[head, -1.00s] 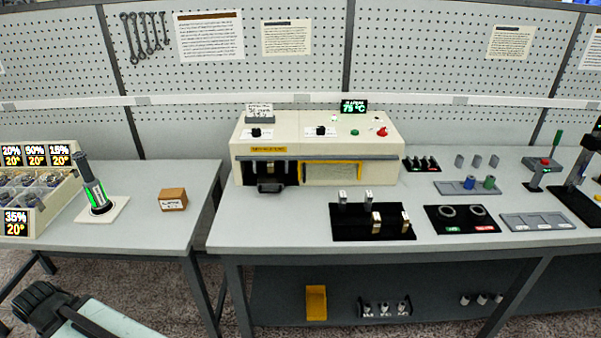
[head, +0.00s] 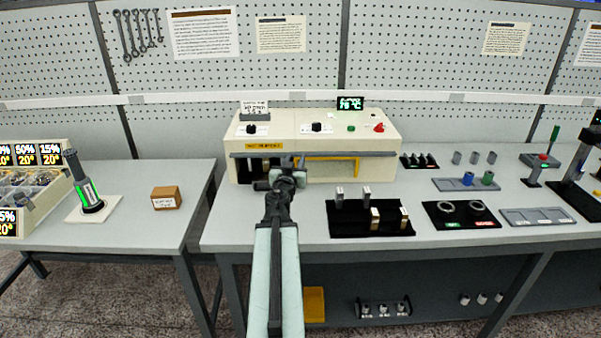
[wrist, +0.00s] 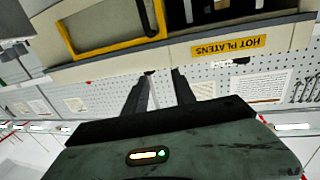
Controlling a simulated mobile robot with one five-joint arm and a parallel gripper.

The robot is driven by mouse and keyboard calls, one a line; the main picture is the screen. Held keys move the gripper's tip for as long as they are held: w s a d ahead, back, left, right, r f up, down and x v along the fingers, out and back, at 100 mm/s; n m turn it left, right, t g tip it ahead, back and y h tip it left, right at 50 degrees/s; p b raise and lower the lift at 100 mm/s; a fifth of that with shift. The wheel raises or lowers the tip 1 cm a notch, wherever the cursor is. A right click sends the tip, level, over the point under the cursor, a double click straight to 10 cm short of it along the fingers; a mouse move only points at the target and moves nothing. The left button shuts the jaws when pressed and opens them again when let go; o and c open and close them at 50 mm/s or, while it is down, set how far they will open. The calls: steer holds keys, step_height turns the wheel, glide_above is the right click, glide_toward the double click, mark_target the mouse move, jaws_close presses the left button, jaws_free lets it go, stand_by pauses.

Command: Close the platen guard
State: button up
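The platen guard (head: 335,159) is a yellow-framed panel on the right part of the cream press's front, beside the dark platen opening (head: 243,170) at the left. It also shows in the wrist view (wrist: 68,40), where the picture is upside down and the dark opening (wrist: 215,12) is beside it. My gripper (head: 292,165) is in front of the press, near the border between opening and guard, and covers part of both. In the wrist view the fingers (wrist: 163,73) are apart with nothing between them. I cannot tell whether they touch the guard.
The cream press (head: 375,140) has knobs and a red button on top. A black tray (head: 345,232) with several metal pieces lies to the front right. A brown box (head: 166,197) and a spindle stand (head: 90,197) are on the left table. A gap separates the tables.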

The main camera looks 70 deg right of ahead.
steer(key=f+b, duration=0.9)
steer(key=shift+s+d, duration=0.1)
steer(key=shift+d, duration=0.2)
steer(key=d, duration=0.4)
steer(key=w+d+r+p, duration=0.1)
steer(key=d, duration=0.1)
steer(key=shift+d, duration=0.4)
steer(key=shift+a, duration=0.1)
jaws_close()
